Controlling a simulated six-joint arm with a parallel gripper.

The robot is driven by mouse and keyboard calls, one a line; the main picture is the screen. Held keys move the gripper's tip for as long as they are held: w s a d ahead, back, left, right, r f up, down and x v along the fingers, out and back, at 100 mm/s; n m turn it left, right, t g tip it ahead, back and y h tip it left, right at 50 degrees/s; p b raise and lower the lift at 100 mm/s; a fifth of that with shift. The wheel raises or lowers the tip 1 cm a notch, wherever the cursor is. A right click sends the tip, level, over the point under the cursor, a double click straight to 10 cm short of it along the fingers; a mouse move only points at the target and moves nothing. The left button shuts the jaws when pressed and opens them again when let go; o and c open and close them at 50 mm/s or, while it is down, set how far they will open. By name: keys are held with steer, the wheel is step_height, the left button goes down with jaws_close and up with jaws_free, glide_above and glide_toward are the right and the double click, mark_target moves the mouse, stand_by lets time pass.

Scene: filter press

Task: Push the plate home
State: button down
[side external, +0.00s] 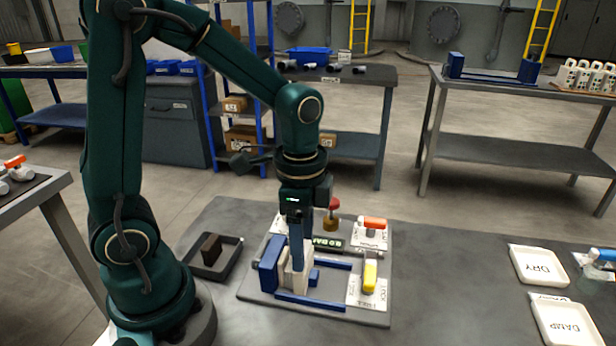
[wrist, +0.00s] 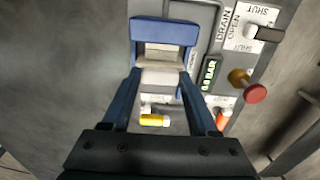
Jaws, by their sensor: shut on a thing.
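The filter press stands on a grey base board (side external: 260,295), with blue side rails (side external: 312,304) and a blue end block (side external: 268,272) at its left. The block is at the top of the wrist view (wrist: 163,31). Pale plates (side external: 288,279) stand upright between the rails, close to the block; they also show in the wrist view (wrist: 160,77). My gripper (side external: 298,262) points straight down over them, its blue fingers one on each side. In the wrist view my gripper (wrist: 162,74) is shut on a pale plate. Its fingers partly hide the plates, so any gap is unclear.
A yellow-handled valve (side external: 370,274), an orange-handled valve (side external: 374,223), a red knob (side external: 333,204) and a green-lit pressure display (side external: 328,243) share the board. A dark tray with a brown block (side external: 211,248) stands left. DRY (side external: 539,267) and DAMP (side external: 567,325) trays lie right, with bare table between.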

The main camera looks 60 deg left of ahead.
steer(key=shift+s+a, duration=0.15)
steer(key=shift+c, duration=0.8)
jaws_free()
steer(key=shift+r, duration=2.55)
steer(key=shift+r, duration=0.1)
steer(key=s+d+r+n+t, duration=0.1)
steer(key=s+r+n+t, duration=0.2)
steer(key=n, duration=0.6)
steer(key=s+t, duration=0.2)
steer(key=s, duration=0.1)
steer(key=shift+d, duration=0.2)
